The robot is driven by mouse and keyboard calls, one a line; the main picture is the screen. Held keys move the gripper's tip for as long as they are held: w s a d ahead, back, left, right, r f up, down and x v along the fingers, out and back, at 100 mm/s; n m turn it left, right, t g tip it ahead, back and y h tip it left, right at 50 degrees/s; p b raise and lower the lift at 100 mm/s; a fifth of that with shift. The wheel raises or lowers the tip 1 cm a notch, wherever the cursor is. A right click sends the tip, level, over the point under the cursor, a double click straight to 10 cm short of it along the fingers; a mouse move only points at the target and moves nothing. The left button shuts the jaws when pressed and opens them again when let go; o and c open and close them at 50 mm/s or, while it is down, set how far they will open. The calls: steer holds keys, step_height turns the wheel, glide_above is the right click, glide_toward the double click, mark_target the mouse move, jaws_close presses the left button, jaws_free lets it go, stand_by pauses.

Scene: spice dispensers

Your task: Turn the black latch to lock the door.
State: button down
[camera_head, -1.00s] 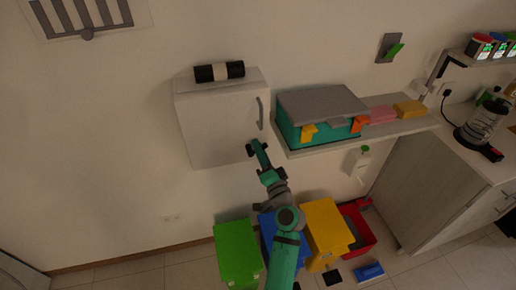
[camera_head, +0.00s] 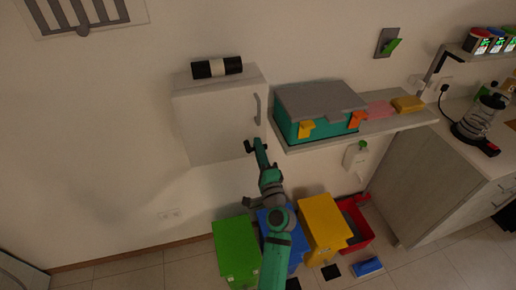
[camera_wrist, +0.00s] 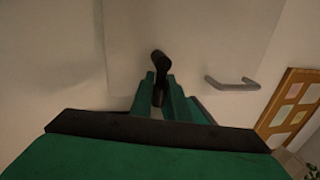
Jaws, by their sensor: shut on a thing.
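The black latch (camera_wrist: 160,64) is a short dark knob on the front of a white wall cabinet. In the wrist view it stands between the green fingers of my gripper (camera_wrist: 162,92), which are shut on it. In the head view my gripper (camera_head: 259,147) is at the lower right corner of the cabinet door (camera_head: 213,125), and the black latch (camera_head: 249,147) shows just left of the fingertips. The door looks closed. Its grey handle (camera_head: 257,108) is above the gripper, and the handle also shows right of the latch in the wrist view (camera_wrist: 232,84).
A shelf (camera_head: 400,127) to the right holds a teal box with a grey lid (camera_head: 320,101). Green (camera_head: 235,250), blue (camera_head: 282,237) and yellow (camera_head: 322,228) bins stand below my arm.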

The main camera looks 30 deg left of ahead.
steer(key=shift+f, duration=0.2)
steer(key=c, duration=2)
jaws_free()
steer(key=v, duration=1)
steer(key=shift+s+d, duration=0.3)
steer(key=shift+f, duration=0.15)
